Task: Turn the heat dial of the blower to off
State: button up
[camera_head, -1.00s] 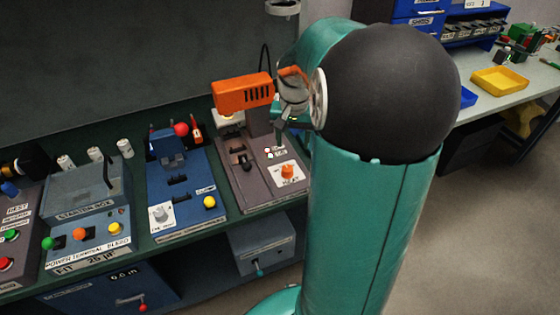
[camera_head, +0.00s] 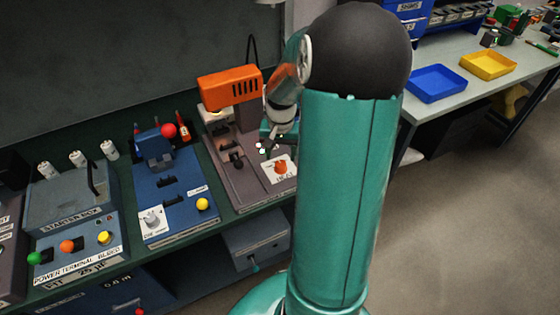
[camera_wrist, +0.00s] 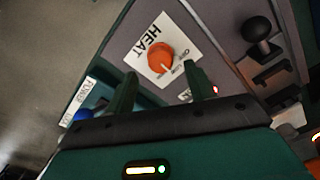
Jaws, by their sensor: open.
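The heat dial (camera_head: 281,168) is an orange knob on a white plate at the front right of the blower's grey-brown base (camera_head: 236,188). The blower's orange body (camera_head: 230,88) stands at the back of that base. In the wrist view the dial (camera_wrist: 161,57) sits on its plate marked HEAT (camera_wrist: 148,40); small lettering beside the knob is hard to read. My gripper (camera_wrist: 160,88) is open, with its two dark green fingers pointing at the dial and apart from it. In the head view my gripper (camera_head: 272,146) is above and behind the dial, partly hidden by my arm.
A black-knobbed lever (camera_head: 237,160) stands on the blower base left of the dial; its ball (camera_wrist: 256,29) also shows in the wrist view. The blue clamp unit (camera_head: 175,190) is to the left. Blue (camera_head: 437,83) and yellow (camera_head: 488,64) trays lie on the right bench.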

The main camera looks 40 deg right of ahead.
aim_at(281, 163)
jog(key=shift+f, duration=2.2)
jog(key=c, duration=1)
jog(key=shift+n, duration=0.3)
jog(key=n, duration=0.4)
jog(key=shift+w, duration=0.1)
jog(key=shift+n, duration=2.2)
